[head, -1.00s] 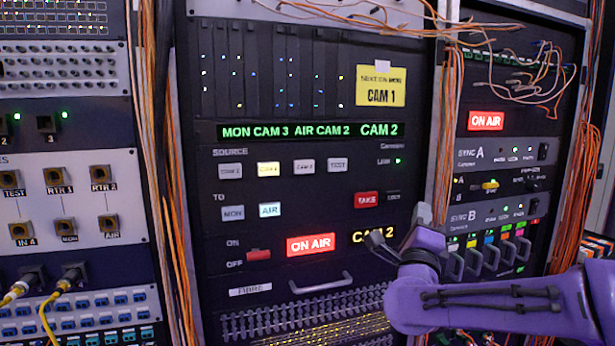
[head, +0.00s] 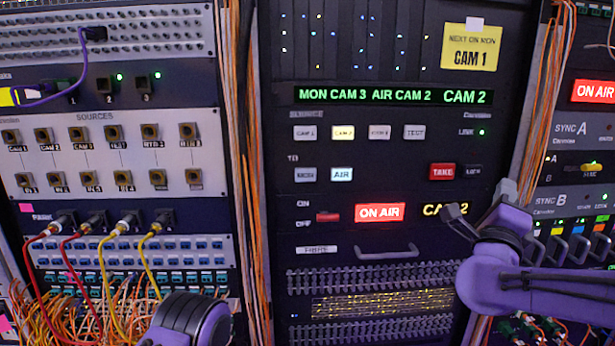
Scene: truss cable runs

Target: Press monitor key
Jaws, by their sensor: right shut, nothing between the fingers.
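The monitor key (head: 305,175) is a grey, unlit button in the "TO" row of the switcher panel (head: 400,260). The white-lit AIR key (head: 341,174) is right beside it.
The source keys (head: 343,132) sit above, with CAM 2 lit yellow. A red TAKE key (head: 442,172), a red ON/OFF switch (head: 328,217) and a lit ON AIR sign (head: 380,212) are nearby. Orange cables (head: 240,150) hang left of the panel. A yellow note (head: 471,46) reads CAM 1.

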